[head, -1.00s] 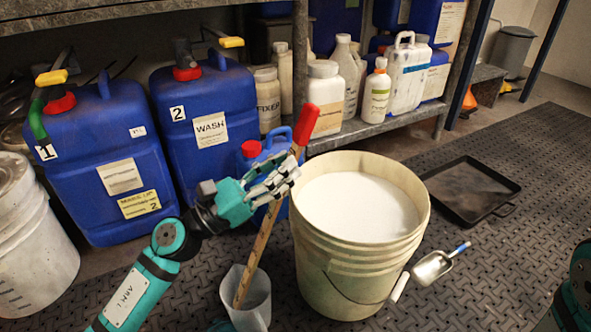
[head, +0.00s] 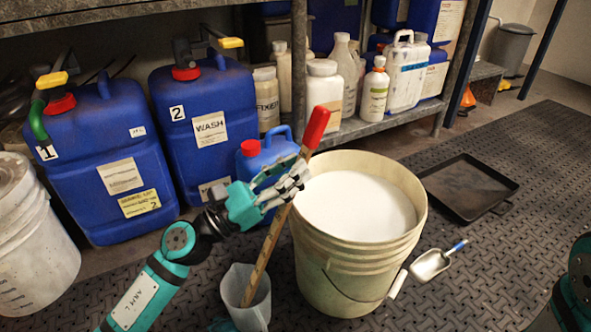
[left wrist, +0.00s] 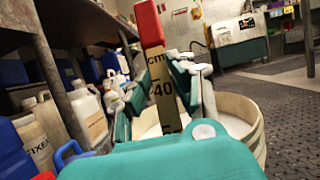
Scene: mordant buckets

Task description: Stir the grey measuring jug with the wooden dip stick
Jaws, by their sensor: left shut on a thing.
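The wooden dip stick (head: 268,242) has a red top and stands tilted, its lower end inside the grey measuring jug (head: 238,290). My left gripper (head: 284,186) is shut on the stick below its red top. In the left wrist view the dip stick (left wrist: 163,88) shows a cm scale between the fingers of my left gripper (left wrist: 172,92). The stick's lower tip is hidden inside the jug. The jug stands upright on the floor, left of the large bucket. My right gripper is not in view; only part of my right arm shows at the right edge.
A large cream bucket (head: 345,278) of white contents stands just right of the jug. Blue canisters (head: 105,180) stand behind at left, a small blue jug (head: 262,158) behind the stick.

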